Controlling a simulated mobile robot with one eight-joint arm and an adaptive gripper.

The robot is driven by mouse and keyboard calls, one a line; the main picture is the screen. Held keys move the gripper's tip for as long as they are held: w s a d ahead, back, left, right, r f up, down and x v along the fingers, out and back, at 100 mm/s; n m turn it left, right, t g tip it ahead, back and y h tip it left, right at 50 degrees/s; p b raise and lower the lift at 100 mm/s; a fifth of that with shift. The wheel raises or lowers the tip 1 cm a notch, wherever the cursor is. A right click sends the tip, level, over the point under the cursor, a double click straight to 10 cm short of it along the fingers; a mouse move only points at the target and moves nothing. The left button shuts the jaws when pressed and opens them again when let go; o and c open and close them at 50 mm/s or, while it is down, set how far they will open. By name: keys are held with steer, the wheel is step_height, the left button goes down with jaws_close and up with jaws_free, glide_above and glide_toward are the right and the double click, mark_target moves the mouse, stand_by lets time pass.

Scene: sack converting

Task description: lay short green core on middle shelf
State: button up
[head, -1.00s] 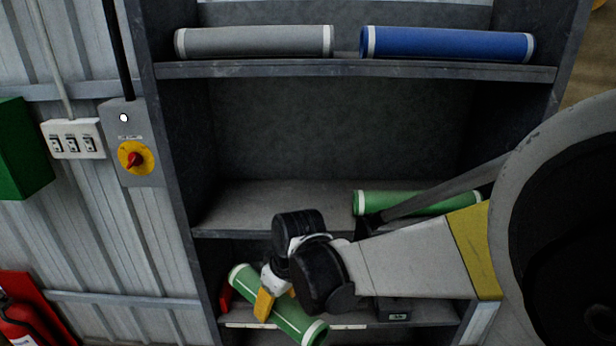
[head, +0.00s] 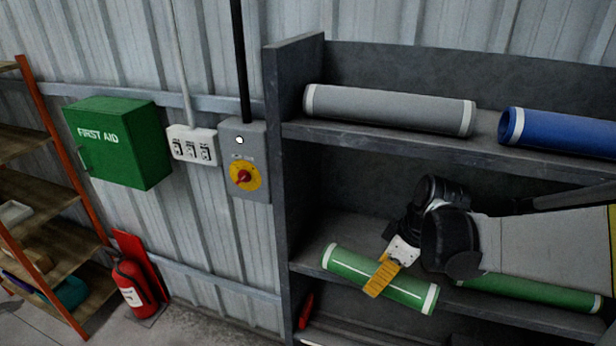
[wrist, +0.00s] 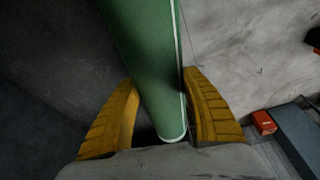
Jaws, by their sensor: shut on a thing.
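My gripper (head: 383,275) has its yellow fingers closed around a green core (head: 345,264) with white end bands. In the head view the core slants slightly down to the right and overlaps the middle shelf (head: 345,232) at its left part. I cannot tell whether it touches the board. In the wrist view the held core (wrist: 150,60) runs upward from between the two yellow fingers (wrist: 160,115). A second green core (head: 530,292) lies on the middle shelf to the right, partly hidden by my arm.
A grey core (head: 390,109) and a blue core (head: 560,131) lie on the top shelf (head: 400,143) above. The rack's left upright (head: 280,190) stands close to the held core's left end. A red object (head: 306,311) sits on the lower shelf.

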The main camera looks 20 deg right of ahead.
steer(key=w+d, duration=0.1)
steer(key=w, duration=0.1)
steer(key=w+d, duration=0.1)
steer(key=w, duration=0.1)
steer(key=shift+d, duration=0.35)
steer(key=shift+w+d, duration=0.4)
steer(key=shift+w, duration=0.25)
steer(key=shift+w+d, duration=0.4)
steer(key=shift+w, duration=0.2)
steer(key=shift+w+d+f, duration=0.3)
steer(key=shift+w+f, duration=0.15)
steer(key=shift+f, duration=0.25)
steer(key=shift+s+a, duration=0.15)
steer(key=shift+s, duration=0.05)
steer(key=shift+f, duration=0.1)
steer(key=o, duration=1.3)
steer(key=shift+o, duration=0.2)
